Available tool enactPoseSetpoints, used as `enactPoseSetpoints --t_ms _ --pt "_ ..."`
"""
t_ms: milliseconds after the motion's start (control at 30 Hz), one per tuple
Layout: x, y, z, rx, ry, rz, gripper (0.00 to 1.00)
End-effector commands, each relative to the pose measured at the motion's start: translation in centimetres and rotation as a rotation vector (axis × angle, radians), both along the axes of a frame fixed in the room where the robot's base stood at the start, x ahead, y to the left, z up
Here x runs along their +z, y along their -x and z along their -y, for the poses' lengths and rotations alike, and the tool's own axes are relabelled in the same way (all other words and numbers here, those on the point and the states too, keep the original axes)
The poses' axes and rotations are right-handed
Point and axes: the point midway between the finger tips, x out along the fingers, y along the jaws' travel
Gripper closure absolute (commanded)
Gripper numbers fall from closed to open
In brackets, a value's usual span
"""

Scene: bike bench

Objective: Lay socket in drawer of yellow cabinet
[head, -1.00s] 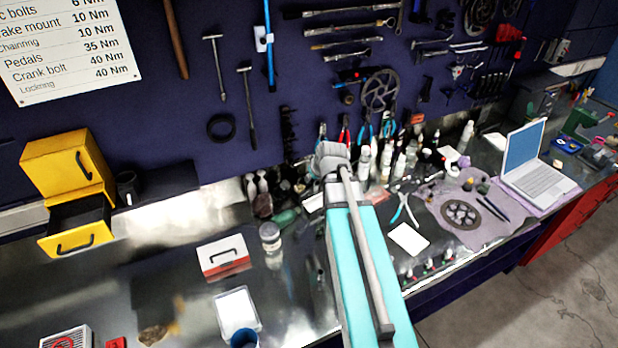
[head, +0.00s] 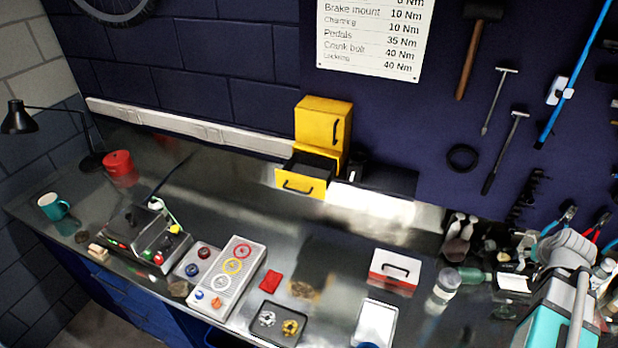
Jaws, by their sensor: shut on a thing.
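The yellow cabinet (head: 323,124) stands at the back of the bench against the wall, with a dark handle on its upper front. Its lower drawer (head: 301,186) is pulled out towards me, and the part of its dark inside that shows looks empty. I cannot make out a socket anywhere in the head view. A turquoise and grey part of my arm shows at the lower right. My gripper is not in view, so what it holds is hidden.
A white and red box (head: 394,271), a white tray (head: 374,322), a dark tray with small rings (head: 278,322) and a grey panel with coloured rings (head: 229,280) lie in front. Bottles (head: 456,240) stand at the right. Bench left of the cabinet is fairly clear.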

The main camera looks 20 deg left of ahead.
Motion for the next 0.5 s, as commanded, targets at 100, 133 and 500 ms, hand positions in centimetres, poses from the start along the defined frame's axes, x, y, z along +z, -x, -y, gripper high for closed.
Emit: enactPoseSetpoints --t_ms 100,133,500 --pt "0.0 0.0 0.0 0.000 0.000 0.000 1.00" --pt "-0.1 0.0 0.0 0.000 0.000 0.000 1.00" --pt "-3.1 0.0 0.0 0.000 0.000 0.000 1.00"
